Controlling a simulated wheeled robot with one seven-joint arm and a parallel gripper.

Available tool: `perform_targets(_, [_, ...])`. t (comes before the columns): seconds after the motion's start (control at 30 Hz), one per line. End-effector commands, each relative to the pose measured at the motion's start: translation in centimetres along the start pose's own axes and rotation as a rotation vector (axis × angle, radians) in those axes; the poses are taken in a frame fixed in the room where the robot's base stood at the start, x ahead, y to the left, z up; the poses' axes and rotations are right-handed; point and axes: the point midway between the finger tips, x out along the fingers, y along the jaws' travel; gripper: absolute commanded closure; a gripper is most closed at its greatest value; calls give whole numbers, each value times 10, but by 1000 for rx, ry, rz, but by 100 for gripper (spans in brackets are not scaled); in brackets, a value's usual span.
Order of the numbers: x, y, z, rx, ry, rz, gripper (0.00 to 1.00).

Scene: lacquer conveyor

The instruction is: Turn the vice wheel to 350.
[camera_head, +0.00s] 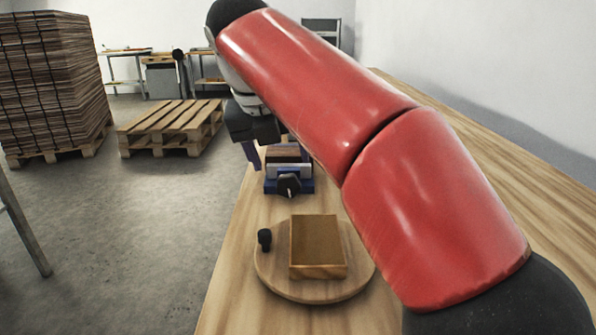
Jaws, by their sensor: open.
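The vice (305,187) is blue with pale jaws and stands on the wooden bench, beyond the round board. Its dark wheel (288,185) is on the side facing me; no number can be read on it. A brown block shows between or on top of the jaws. My gripper (252,158) is above and to the left of the vice, near the bench's left edge, pointing down. One finger shows clearly and the other is mostly hidden. It is open, holds nothing I can see, and looks apart from the wheel.
A round wooden board (300,289) with a black knob (264,238) and a wooden box (318,246) sits nearer me on the bench (228,285). My red arm covers the bench's middle right. A pallet (172,128) and a tall stack of boards (52,85) stand on the floor left.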

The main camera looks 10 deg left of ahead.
Motion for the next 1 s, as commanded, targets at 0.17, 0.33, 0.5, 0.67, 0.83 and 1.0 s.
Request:
perform_targets(0.17, [22,-1,-1,-2,3,-3,37])
perform_targets(0.33, [51,0,-1,-1,3,-2,37])
perform_targets(0.5, [70,0,0,0,1,-1,37])
perform_targets(0.67, [76,0,0,0,0,0,37])
perform_targets(0.83, [76,0,0,0,0,0,37])
perform_targets(1.0, [76,0,0,0,0,0,56])
